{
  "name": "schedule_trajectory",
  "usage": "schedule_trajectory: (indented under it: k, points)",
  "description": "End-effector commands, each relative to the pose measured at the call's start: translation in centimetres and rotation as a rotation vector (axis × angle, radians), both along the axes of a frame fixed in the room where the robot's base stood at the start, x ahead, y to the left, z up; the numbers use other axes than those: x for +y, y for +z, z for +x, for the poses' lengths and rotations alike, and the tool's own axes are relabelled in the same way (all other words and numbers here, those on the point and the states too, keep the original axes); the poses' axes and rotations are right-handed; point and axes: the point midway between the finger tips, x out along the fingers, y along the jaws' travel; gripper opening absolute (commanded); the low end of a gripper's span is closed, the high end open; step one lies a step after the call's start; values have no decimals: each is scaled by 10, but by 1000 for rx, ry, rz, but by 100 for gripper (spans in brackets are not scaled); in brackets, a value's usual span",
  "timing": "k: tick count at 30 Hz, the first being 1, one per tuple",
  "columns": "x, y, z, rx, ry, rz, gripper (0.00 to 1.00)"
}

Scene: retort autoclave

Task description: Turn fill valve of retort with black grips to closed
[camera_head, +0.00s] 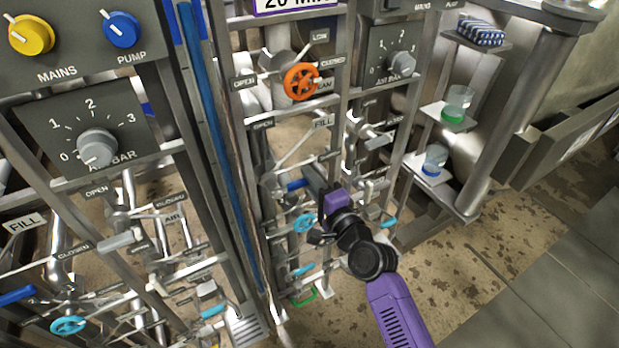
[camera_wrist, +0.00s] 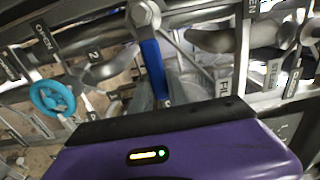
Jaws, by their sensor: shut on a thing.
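The fill valve is a lever with a blue handle; this handle (camera_head: 297,184) shows below the FILL label (camera_head: 322,122) on the middle retort's pipework. In the wrist view the blue handle (camera_wrist: 153,68) runs from a metal pivot bolt down to the top edge of my gripper (camera_wrist: 163,100). My purple gripper (camera_head: 317,186) is at the handle's right end and is shut on it. The fingertips and the handle's end are hidden behind the gripper body. I cannot make out any black grips.
An orange handwheel (camera_head: 301,81) is above, and a turquoise handwheel (camera_head: 305,222) is just below my gripper. Steel posts and pipes crowd around. Another blue lever (camera_head: 16,296) is at far left. Shelves with beakers (camera_head: 458,103) stand at right. The tiled floor (camera_head: 545,255) is clear.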

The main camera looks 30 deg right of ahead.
Motion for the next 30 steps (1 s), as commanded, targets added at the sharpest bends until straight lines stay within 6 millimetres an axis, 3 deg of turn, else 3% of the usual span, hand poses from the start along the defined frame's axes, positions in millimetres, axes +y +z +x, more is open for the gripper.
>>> schedule_trajectory:
  k: [11,12,15,25,30]
  points:
    - [0,-4,-1,7,1,10,0]
    - [0,-5,-1,7,2,10,24]
    - [0,-4,-1,6,1,9,42]
    - [0,-2,-2,3,1,7,42]
    - [0,-3,-18,4,0,7,42]
